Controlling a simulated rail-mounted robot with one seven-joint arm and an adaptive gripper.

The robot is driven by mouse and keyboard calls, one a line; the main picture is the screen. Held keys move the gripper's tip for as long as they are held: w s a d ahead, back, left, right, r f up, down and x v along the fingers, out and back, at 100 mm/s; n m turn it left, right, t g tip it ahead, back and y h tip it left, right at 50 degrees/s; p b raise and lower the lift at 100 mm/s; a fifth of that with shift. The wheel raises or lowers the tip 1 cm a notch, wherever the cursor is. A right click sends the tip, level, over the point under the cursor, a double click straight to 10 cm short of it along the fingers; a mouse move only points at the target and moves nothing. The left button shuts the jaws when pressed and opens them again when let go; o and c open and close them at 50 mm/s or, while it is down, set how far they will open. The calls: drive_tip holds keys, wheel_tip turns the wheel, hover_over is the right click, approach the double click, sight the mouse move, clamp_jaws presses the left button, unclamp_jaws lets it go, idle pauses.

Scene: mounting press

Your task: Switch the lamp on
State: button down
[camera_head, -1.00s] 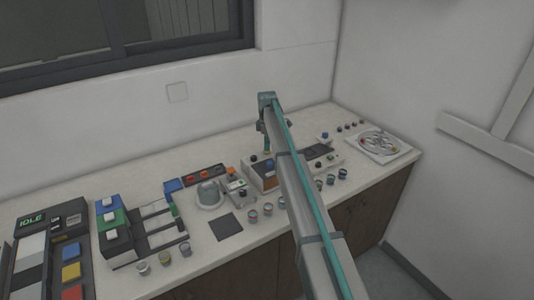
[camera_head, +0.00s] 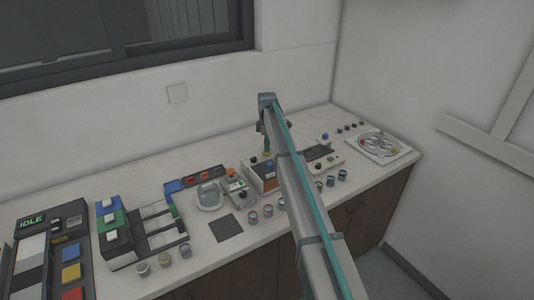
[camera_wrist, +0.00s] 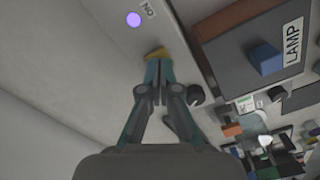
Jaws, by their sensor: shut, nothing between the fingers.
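The box marked LAMP (camera_wrist: 240,45) has a dark top and a blue knob or button (camera_wrist: 267,57), at the upper right of the wrist view. In the head view this blue part (camera_head: 269,166) shows beside my arm. My gripper (camera_wrist: 157,80) is shut and empty, its fingertips close together. A yellow piece (camera_wrist: 158,54) is just beyond the fingertips; I cannot tell whether they touch. A round violet light (camera_wrist: 134,19) glows beside an ON label (camera_wrist: 148,9). In the head view my gripper (camera_head: 266,150) points down at the box's back side, partly hidden by my arm.
A black round knob (camera_wrist: 195,94) is close to the right finger. A grey dome-like item (camera_head: 209,195) and several small cups stand left of my arm. A round dish (camera_head: 379,144) lies at the right end. The wall rises behind the counter.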

drive_tip(key=shift+r, duration=0.65)
drive_tip(key=shift+r+p, duration=1.15)
drive_tip(key=shift+r, duration=1.35)
